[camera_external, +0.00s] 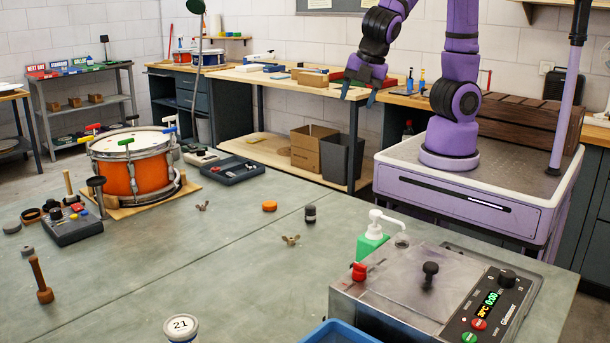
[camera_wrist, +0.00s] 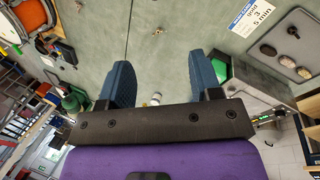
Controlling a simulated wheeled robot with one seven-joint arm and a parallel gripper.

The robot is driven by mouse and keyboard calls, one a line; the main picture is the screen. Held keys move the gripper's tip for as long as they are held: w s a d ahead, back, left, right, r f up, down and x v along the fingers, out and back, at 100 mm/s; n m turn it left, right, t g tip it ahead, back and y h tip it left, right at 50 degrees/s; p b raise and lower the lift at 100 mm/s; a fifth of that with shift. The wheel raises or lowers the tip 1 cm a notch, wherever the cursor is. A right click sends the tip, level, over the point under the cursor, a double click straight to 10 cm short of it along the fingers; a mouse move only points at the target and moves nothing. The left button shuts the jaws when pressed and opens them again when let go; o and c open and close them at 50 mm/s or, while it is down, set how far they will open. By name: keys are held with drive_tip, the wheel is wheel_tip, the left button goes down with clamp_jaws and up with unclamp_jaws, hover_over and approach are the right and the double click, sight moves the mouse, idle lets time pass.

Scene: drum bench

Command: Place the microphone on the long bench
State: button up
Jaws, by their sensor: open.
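My gripper (camera_external: 358,92) hangs open and empty in the air, beyond the grey table and in front of the wooden-topped bench in the external view. Its two blue fingers are wide apart in the wrist view (camera_wrist: 160,85). A small dark cylinder with a paler top (camera_external: 310,213) stands on the grey table. A small pale-topped object (camera_wrist: 155,98) shows between the fingers in the wrist view, well below them. I cannot tell whether either is the microphone. The long bench seems to be the wooden-topped one (camera_external: 232,75) along the back wall.
The grey table (camera_external: 220,235) holds an orange drum (camera_external: 133,175), a dark tray (camera_external: 240,170), a green pump bottle (camera_external: 372,243) and a steel machine (camera_external: 385,290). The grey table's middle is mostly clear.

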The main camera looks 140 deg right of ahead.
drive_tip(key=s+a+r+m+t+y, duration=0.1)
drive_tip(key=s+a+r+m+t, duration=0.1)
drive_tip(key=s+a+r, duration=0.3)
drive_tip(key=s+a+r+m+t+y, duration=0.2)
drive_tip(key=s+a+r, duration=0.4)
drive_tip(key=s, duration=0.6)
drive_tip(key=shift+r+m, duration=0.55)
drive_tip(key=shift+m, duration=0.35)
